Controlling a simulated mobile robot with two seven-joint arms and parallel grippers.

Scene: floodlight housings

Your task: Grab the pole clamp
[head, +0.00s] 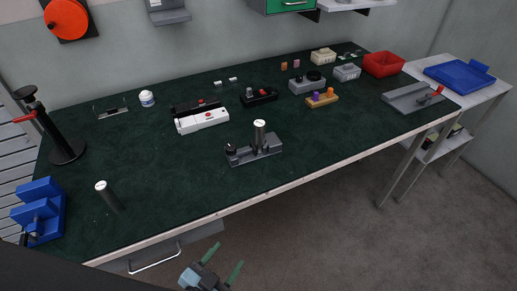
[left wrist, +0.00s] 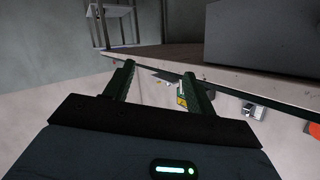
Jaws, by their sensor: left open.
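I cannot tell for certain which object is the pole clamp. A dark grey fixture (head: 262,155) with a black knob and an upright white-topped post stands near the table's front middle. A black stand (head: 65,152) with a round base and a red handle is at the far left. My left gripper (head: 223,260) is open and empty, in front of the table's front edge and apart from these objects. Its two green fingers also show spread in the left wrist view (left wrist: 158,80), with nothing between them. My right gripper is not in view.
The dark green tabletop (head: 160,165) has a pale front edge with a drawer handle (head: 155,260) below. A white-topped dark post (head: 108,195) and a blue vise-like fixture (head: 38,212) stand at left. A black-and-white device (head: 201,119) and a red bin (head: 383,64) are farther back.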

